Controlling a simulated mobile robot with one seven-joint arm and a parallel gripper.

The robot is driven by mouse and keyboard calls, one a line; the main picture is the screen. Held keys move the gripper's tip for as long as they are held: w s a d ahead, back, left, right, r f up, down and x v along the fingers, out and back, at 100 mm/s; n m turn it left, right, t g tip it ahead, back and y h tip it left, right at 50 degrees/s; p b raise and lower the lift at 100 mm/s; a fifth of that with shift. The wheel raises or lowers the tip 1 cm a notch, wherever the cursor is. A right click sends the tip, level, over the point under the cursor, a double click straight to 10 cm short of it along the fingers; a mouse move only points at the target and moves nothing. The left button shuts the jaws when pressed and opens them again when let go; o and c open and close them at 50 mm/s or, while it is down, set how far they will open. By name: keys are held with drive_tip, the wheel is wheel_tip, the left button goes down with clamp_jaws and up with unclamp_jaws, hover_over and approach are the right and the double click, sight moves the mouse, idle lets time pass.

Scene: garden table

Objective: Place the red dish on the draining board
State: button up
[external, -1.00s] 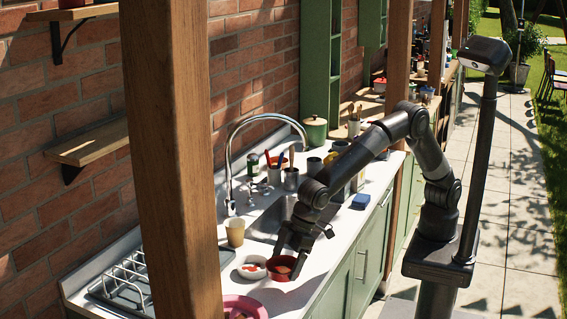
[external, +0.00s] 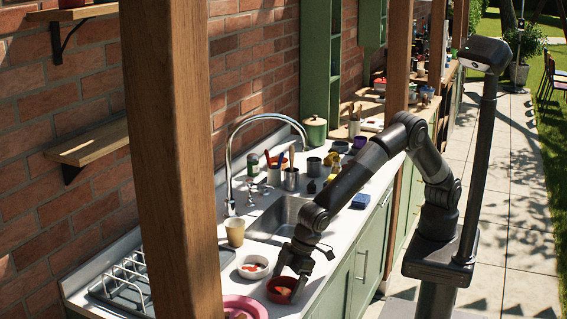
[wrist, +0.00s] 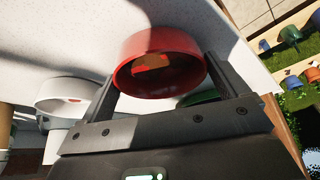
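The red dish (external: 282,290) is a small round bowl with orange-red pieces in it, at the counter's front part. My gripper (external: 293,272) points down at it. In the wrist view the red dish (wrist: 160,60) fills the space between my two fingers (wrist: 162,90), which appear to press on opposite sides of it. It looks tilted there. Whether its base touches the counter is unclear.
A white bowl (external: 253,267) is close left of the dish and a pink plate (external: 243,307) is near. A tan cup (external: 235,232) stands by the sink. A wooden post (external: 175,160) blocks part of the external view.

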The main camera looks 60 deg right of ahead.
drive_tip(key=shift+o, duration=0.7)
drive_tip(key=shift+r, duration=0.1)
drive_tip(key=shift+r, duration=0.25)
drive_tip(key=v, duration=1.1)
drive_tip(key=shift+s+d+r, duration=0.2)
drive_tip(key=shift+r, duration=0.05)
